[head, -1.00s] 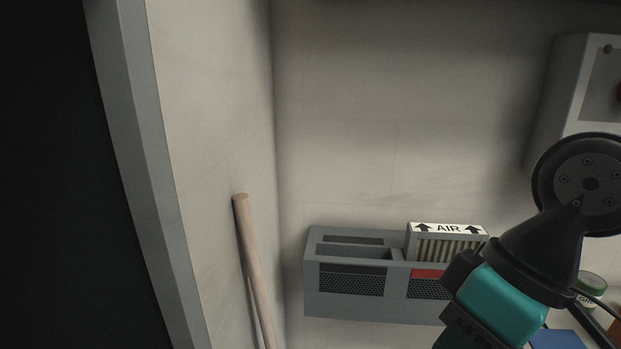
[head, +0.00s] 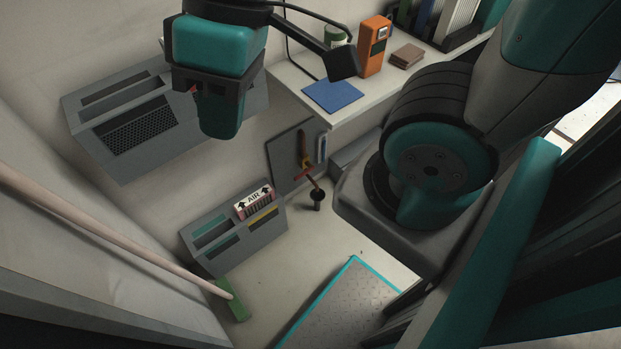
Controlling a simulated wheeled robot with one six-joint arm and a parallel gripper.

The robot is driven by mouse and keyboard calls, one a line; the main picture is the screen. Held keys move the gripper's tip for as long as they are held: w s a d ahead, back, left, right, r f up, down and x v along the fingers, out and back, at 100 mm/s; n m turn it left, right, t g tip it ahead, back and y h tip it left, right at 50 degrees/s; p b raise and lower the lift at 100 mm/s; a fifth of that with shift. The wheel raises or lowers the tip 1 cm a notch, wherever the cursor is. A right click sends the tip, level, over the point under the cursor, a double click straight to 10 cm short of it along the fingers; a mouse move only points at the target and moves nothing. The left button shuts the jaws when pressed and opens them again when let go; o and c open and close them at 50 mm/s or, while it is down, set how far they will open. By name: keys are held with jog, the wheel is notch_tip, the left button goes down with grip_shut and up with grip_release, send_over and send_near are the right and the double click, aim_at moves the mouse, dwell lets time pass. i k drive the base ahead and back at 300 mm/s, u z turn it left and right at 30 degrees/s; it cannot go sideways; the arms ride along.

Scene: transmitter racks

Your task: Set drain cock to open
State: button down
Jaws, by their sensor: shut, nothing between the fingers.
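A grey panel (head: 284,160) on the wall under the bench carries a red-orange lever (head: 303,148) and a pale upright strip (head: 322,147). This looks like the drain cock. A short brown-orange piece (head: 313,184) slants below the lever, above a small black stand (head: 317,199) on the floor. The lever looks roughly upright; its exact setting is too small to read. My gripper (head: 219,127), teal and black, points down at the upper left. It is shut and empty, apart from the lever and left of it in the picture.
A bench (head: 385,88) holds a blue pad (head: 333,95), an orange device (head: 374,45) and a brown stack (head: 406,56). A grey wall unit (head: 140,130) is behind my gripper. A grey bin (head: 222,249) with an AIR filter (head: 255,203) and a broom (head: 120,240) stand lower left.

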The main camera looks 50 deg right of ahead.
aim_at(304, 173)
jog(key=u, duration=0.05)
jog(key=k, duration=0.5)
jog(key=z, duration=0.3)
jog(key=i, duration=0.3)
jog(key=z, duration=0.6)
